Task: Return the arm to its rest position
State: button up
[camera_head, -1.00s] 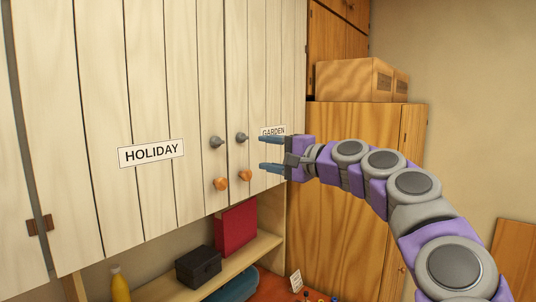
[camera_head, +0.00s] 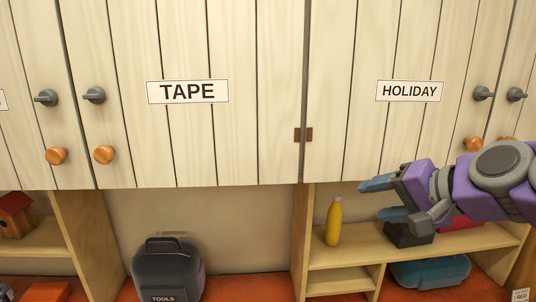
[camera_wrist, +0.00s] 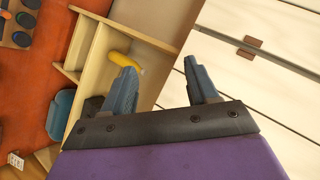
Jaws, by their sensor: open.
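My gripper (camera_head: 378,199) is open and empty at the right of the head view, its fingers pointing left. It is in front of the shelf, below the HOLIDAY label (camera_head: 409,91). In the wrist view my gripper (camera_wrist: 162,88) shows two blue-grey fingers spread apart with nothing between them. My arm reaches in from the right edge of the head view. The gripper hides part of a dark box (camera_head: 408,236) on the shelf.
Closed cupboard doors carry a TAPE label (camera_head: 187,91), grey latches and orange knobs. Below are a yellow bottle (camera_head: 334,222) on the shelf (camera_head: 345,254), a teal case (camera_head: 430,272), a TOOLS backpack (camera_head: 167,270) and a birdhouse (camera_head: 14,215). The wall beside the backpack is bare.

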jog(key=s+a+f+n+g+h+b, duration=0.1)
jog(key=s+a+f+n+g, duration=0.2)
jog(key=f, duration=0.4)
jog(key=s+a+f+g+b, duration=0.1)
jog(key=s+a+f, duration=0.3)
jog(key=f, duration=0.2)
jog(key=s+a+f+n+g+h+b, duration=0.1)
jog(key=s+a+f+n+g, duration=0.2)
jog(key=f, duration=0.4)
jog(key=s+d+f+g+h+b, duration=0.1)
jog(key=s+d+f+g+h, duration=0.1)
jog(key=s+f, duration=0.6)
jog(key=s+d+f+n+g+h+b, duration=0.1)
jog(key=s+f+g+h+b, duration=0.1)
jog(key=s+f, duration=0.6)
jog(key=shift+s+d+f+g+b, duration=0.25)
jog(key=shift+s+d+g+b, duration=0.1)
jog(key=shift+s, duration=0.5)
